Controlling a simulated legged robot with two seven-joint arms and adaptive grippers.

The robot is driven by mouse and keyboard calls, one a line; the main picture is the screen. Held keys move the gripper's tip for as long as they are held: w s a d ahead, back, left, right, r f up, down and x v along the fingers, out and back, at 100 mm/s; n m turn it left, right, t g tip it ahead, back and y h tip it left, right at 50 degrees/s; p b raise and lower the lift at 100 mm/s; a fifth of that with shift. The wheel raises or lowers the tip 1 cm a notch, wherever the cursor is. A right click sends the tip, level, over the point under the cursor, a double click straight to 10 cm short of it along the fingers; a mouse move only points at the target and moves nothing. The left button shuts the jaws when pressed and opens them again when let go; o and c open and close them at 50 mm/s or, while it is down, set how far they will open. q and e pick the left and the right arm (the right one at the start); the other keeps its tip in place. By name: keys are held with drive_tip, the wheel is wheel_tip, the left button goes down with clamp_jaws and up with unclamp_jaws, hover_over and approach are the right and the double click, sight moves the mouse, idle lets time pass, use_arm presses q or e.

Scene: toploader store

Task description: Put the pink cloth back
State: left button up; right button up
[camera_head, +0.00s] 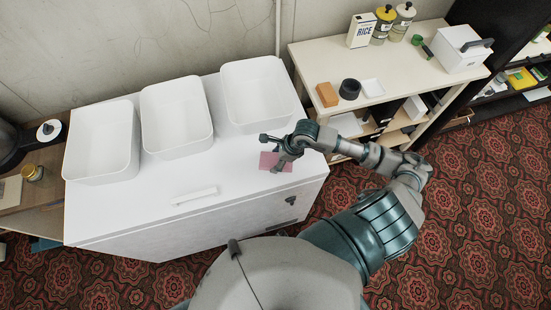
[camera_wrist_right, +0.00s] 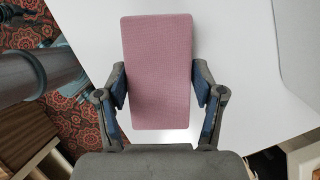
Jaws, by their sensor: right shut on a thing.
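The pink cloth (camera_head: 268,160) is a flat pink rectangle at the right part of the white top of the chest (camera_head: 130,215). In the right wrist view the cloth (camera_wrist_right: 158,70) lies lengthwise between my right gripper's fingers (camera_wrist_right: 162,92), with a finger against each long side. My right gripper (camera_head: 277,160) is shut on the cloth, low over the white top. I cannot tell whether the cloth touches the top. My left gripper is not in view.
Three white open bins stand along the back of the chest: left (camera_head: 100,145), middle (camera_head: 178,120) and right (camera_head: 258,95). A handle (camera_head: 195,195) sits near the front edge. A shelf unit (camera_head: 310,60) at right holds a rice box (camera_head: 361,31), jars and an orange block (camera_head: 327,95).

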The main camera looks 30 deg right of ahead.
drive_tip(key=shift+d+f, duration=0.2)
drive_tip(key=shift+d, duration=0.1)
drive_tip(key=o, duration=1.2)
drive_tip(key=shift+d+f, duration=0.1)
drive_tip(key=shift+d, duration=0.55)
drive_tip(key=shift+a, duration=0.45)
drive_tip(key=shift+a+r, duration=0.15)
drive_tip(key=shift+r, duration=0.15)
drive_tip(key=shift+v, duration=5.75)
